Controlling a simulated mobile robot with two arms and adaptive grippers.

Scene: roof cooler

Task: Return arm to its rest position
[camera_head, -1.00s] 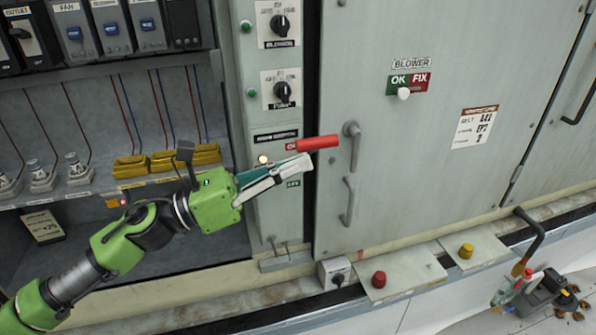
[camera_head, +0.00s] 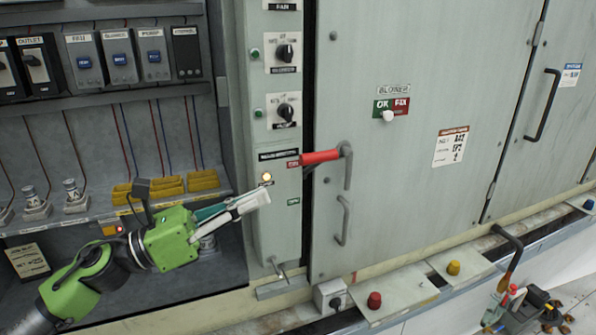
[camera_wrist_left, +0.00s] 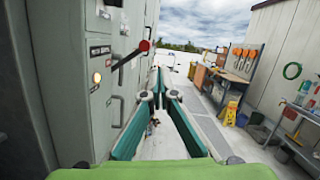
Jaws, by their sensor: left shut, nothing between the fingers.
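My left arm comes in from the left in the head view. Its green gripper (camera_head: 266,195) is shut and empty, in front of the control strip (camera_head: 273,228) and below the lit lamp (camera_head: 267,177). In the left wrist view the teal-sided fingers (camera_wrist_left: 162,92) hold nothing. The red lever tip (camera_wrist_left: 144,46) shows there at upper left, clear of the fingers. My right gripper is not in view.
The tall grey cabinet door (camera_head: 400,215) has protruding handles (camera_head: 344,222) near the gripper. An open breaker bay (camera_head: 200,90) lies left. A ledge with red (camera_head: 374,300) and yellow (camera_head: 453,267) knobs runs below. The wrist view shows an open walkway with a workbench (camera_wrist_left: 237,78) at right.

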